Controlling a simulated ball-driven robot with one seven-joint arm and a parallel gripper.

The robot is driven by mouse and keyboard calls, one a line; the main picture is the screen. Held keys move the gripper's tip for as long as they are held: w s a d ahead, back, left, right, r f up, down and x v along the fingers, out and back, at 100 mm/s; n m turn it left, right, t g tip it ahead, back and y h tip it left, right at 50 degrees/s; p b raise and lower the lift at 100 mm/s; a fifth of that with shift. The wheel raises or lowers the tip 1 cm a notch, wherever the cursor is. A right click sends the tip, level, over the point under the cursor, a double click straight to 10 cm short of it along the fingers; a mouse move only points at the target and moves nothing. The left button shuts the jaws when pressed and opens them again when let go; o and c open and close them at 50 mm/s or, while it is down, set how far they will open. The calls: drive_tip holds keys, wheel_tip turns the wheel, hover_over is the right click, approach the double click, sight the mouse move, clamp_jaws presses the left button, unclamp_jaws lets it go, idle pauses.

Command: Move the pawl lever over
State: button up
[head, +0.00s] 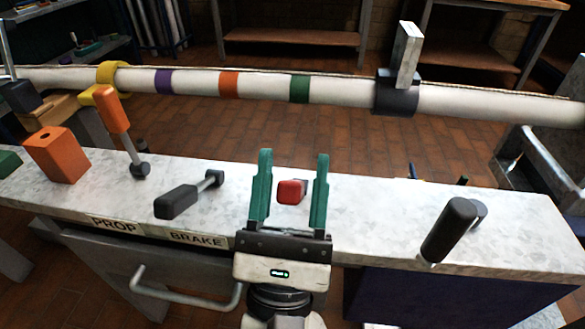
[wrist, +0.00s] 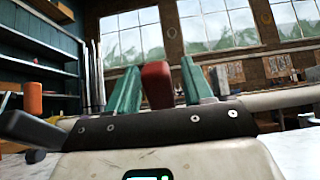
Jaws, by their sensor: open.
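A lever with a red knob (head: 291,191) stands on the pale bench top, right of the one labelled BRAKE; I see no PAWL label on it. My gripper (head: 292,172) is open. In the head view its two green fingers appear on either side of the red knob, with gaps on both sides. In the wrist view the red knob (wrist: 157,84) also shows between the fingers (wrist: 159,88). I cannot tell how deep it sits between them. The lever's base is not clearly visible.
A black-handled lever (head: 185,199) lies left, by the BRAKE label (head: 197,239). An orange-handled lever (head: 113,112) and orange block (head: 57,154) stand farther left. A black crank handle (head: 449,231) is at right. A white mast (head: 340,92) with coloured bands runs behind.

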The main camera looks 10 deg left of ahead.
drive_tip(key=v, duration=1)
drive_tip(key=shift+p, duration=0.45)
drive_tip(key=shift+s, duration=0.1)
drive_tip(key=shift+c, duration=0.3)
